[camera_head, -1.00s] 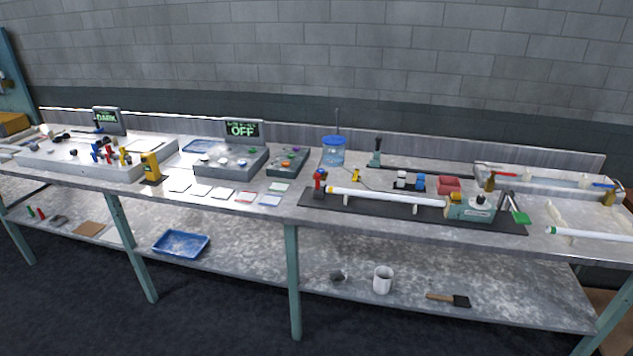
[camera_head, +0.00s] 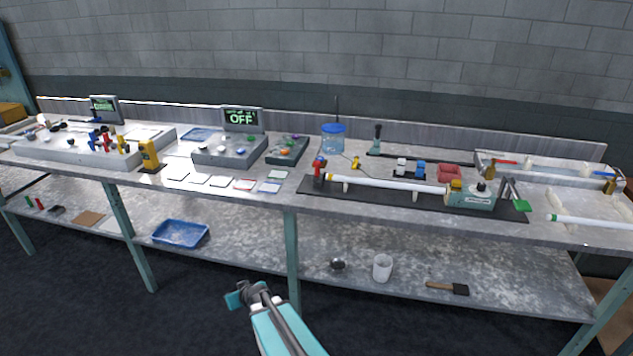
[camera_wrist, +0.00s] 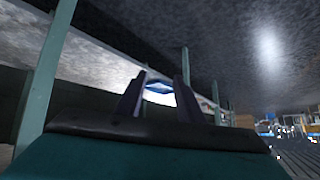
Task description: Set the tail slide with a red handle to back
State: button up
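A red handle (camera_head: 503,162) also shows on the long trough at the right. I cannot tell for certain which of these is the tail slide. My gripper (camera_head: 238,296) is low in front of the bench, well apart from both. In the wrist view my gripper (camera_wrist: 159,84) has its two dark fingers spread, with nothing between them. The red-handled parts cannot be made out in the wrist view.
A teal box (camera_head: 470,197) sits at the tube's right end, with a green-handled part (camera_head: 520,206) beside it. The lower shelf holds a blue tray (camera_head: 181,233) and a white mug (camera_head: 382,268).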

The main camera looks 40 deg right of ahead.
jog(key=d+r+m+t+h, duration=0.1)
jog(key=d+r+h, duration=0.2)
jog(key=d+r, duration=0.4)
jog(key=d+r+m+t+h, duration=0.1)
jog(key=d+r+m+h, duration=0.1)
jog(key=d+r, duration=0.6)
jog(key=w+d+r+m+t+h+b, duration=0.1)
jog(key=d+r+h, duration=0.3)
jog(key=d+r, duration=0.4)
jog(key=shift+d+r+m+h, duration=0.15)
jog(key=shift+d+m+h, duration=0.35)
jog(key=shift+d, duration=1.25)
jog(key=m+h, duration=0.2)
jog(key=h, duration=0.1)
send_near(317, 169)
jog(key=shift+s+a+r+g, duration=0.15)
jog(key=shift+s+a+r, duration=0.05)
jog(key=shift+s+a, duration=0.3)
jog(key=shift+s+a+r+g, duration=0.15)
jog(key=shift+s+a, duration=0.3)
jog(key=shift+a, duration=0.1)
jog(key=shift+w+d, duration=0.1)
jog(key=shift+w, duration=0.1)
jog(key=shift+p+x, duration=0.4)
jog(key=shift+x, duration=6.3)
jog(key=shift+f, duration=0.2)
grip_shut()
